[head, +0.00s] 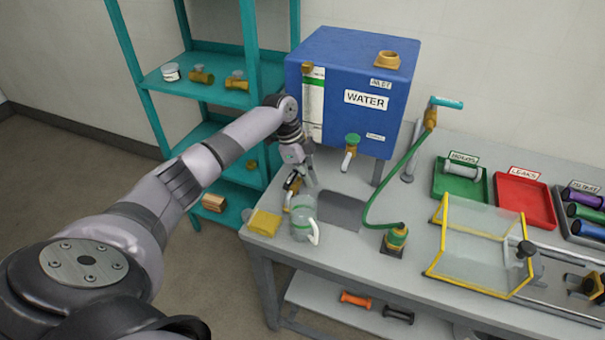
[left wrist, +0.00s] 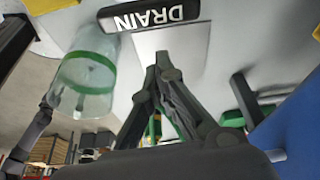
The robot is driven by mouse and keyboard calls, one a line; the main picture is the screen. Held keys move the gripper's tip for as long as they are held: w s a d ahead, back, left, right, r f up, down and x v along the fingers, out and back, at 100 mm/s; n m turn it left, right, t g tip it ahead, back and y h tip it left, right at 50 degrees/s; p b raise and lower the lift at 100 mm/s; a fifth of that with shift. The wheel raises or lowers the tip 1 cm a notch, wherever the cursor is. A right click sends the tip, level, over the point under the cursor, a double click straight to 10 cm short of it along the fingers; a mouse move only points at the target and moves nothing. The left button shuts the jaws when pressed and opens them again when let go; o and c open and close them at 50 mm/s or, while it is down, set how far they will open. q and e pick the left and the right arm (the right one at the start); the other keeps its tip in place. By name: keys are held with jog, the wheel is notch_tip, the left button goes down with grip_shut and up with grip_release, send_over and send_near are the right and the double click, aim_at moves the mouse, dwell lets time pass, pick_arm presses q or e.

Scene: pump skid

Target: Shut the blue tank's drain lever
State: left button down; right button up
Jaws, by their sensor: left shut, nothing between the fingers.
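The blue tank (head: 345,75), labelled WATER, stands at the back of the bench. A dark piece with a white DRAIN label (left wrist: 148,15) shows upside down at the top of the left wrist view. A small black and brass fitting (head: 292,184), likely the drain lever, shows in the head view beside my left gripper (head: 311,183). Its exact position is hard to tell. My left gripper is shut and empty, pointing down in front of the tank's left side; its closed fingers (left wrist: 161,68) end just short of the DRAIN piece in the picture. Contact cannot be told. My right gripper is out of view.
A clear jug (head: 303,222) with a green band stands close by the gripper; it also shows in the left wrist view (left wrist: 86,75). A yellow cloth (head: 265,223) lies left of it. An outlet tap (head: 351,143) and a green hose (head: 385,184) are to the right.

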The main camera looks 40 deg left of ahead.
pick_arm(q)
jog(key=w+d+b+v, duration=0.1)
jog(key=b+v, duration=0.1)
jog(key=v, duration=0.7)
jog(key=shift+d+r+b, duration=0.3)
jog(key=shift+r, duration=0.2)
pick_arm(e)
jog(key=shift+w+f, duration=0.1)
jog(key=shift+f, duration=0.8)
pick_arm(q)
jog(key=shift+s, duration=0.15)
